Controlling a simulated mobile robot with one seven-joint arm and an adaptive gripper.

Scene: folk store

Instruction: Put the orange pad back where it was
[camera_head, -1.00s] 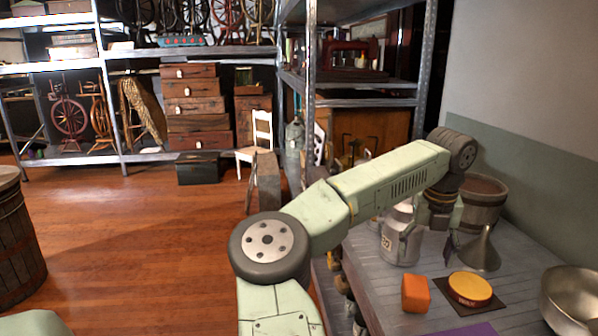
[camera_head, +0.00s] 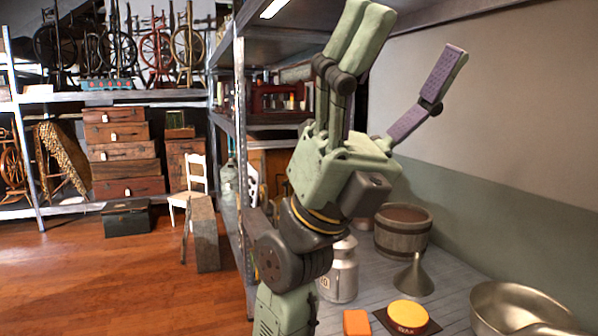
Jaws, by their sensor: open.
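An orange block (camera_head: 356,322), likely the orange pad, lies on the grey slatted shelf surface at the bottom edge of the view, its lower part cut off by the frame. Just right of it is a round yellow-topped tin (camera_head: 408,316) on a dark square mat (camera_head: 428,327). My gripper (camera_head: 412,38) is raised high above the shelf surface, pointing up, with its fingers spread wide and nothing between them. It is well apart from the orange block.
A metal milk can (camera_head: 341,272), a wooden bucket (camera_head: 402,232), a grey funnel (camera_head: 414,277) and a large metal bowl (camera_head: 515,305) stand on the shelf surface (camera_head: 455,277). An upper shelf (camera_head: 300,35) is close to my gripper. The wall (camera_head: 520,130) is at right.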

